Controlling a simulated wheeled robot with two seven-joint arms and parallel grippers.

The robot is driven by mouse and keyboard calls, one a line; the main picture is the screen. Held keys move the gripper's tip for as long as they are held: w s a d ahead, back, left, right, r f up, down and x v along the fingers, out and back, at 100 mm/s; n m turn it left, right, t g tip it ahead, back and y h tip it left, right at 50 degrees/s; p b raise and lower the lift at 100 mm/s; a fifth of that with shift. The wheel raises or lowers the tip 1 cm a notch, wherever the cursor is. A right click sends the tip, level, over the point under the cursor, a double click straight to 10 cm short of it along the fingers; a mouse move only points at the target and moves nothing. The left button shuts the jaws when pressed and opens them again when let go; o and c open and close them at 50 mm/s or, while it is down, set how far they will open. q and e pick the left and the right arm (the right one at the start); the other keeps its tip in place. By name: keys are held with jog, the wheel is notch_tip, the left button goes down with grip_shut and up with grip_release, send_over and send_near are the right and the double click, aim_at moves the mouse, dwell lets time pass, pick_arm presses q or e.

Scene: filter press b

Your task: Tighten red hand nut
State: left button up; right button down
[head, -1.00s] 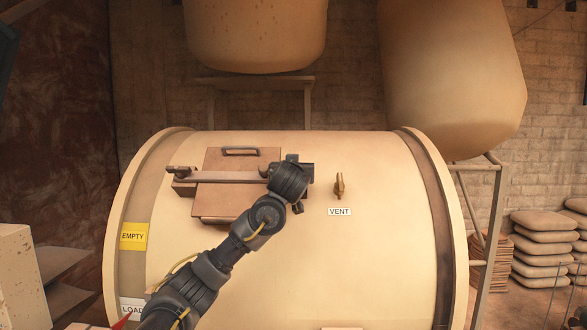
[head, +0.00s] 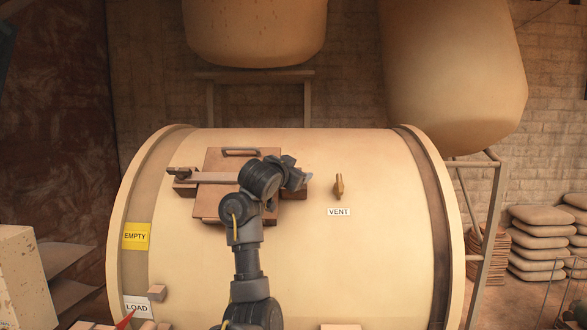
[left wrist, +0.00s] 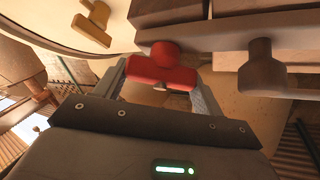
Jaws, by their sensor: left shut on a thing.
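The red hand nut (left wrist: 158,72) is a T-shaped wing nut with a round hub, under the edge of the brown clamp bar in the left wrist view. My left gripper (left wrist: 160,82) is shut on it, with one finger at each end of its wings. In the head view my left gripper (head: 297,178) is at the right end of the clamp bar (head: 215,177), which lies across the hatch (head: 212,204) on the cream drum. There my wrist hides the red nut. My right gripper is not in view.
A brass vent handle (head: 339,187) stands on the drum (head: 380,260), right of the hatch, above a VENT label (head: 339,212). EMPTY (head: 135,236) and LOAD (head: 137,307) signs are at the left. The drum's right side is clear.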

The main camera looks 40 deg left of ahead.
pick_arm(q)
jog(key=shift+d+m+h+b, duration=0.15)
jog(key=shift+m+h+b, duration=0.3)
jog(key=shift+m+h, duration=0.65)
jog(key=m+g+h+b, duration=0.1)
jog(key=m+b, duration=0.1)
jog(key=b, duration=0.2)
jog(key=m+h+b, duration=0.1)
jog(key=m+b, duration=0.2)
jog(key=b, duration=0.1)
jog(key=f+m+g+h+b, duration=0.1)
jog(key=m+b, duration=0.1)
jog(key=b, duration=0.3)
jog(key=shift+g+h, duration=0.3)
jog(key=shift+h, duration=0.1)
jog(key=shift+r+m+g+h+b, duration=0.25)
jog(key=shift+m+g+b, duration=0.2)
jog(key=shift+m, duration=0.35)
jog(key=shift+m+g+h+b, duration=0.25)
jog(key=shift+m+b, duration=0.05)
jog(key=shift+m, duration=0.2)
jog(key=o, duration=1)
jog(key=shift+r, duration=0.1)
jog(key=shift+s, duration=0.1)
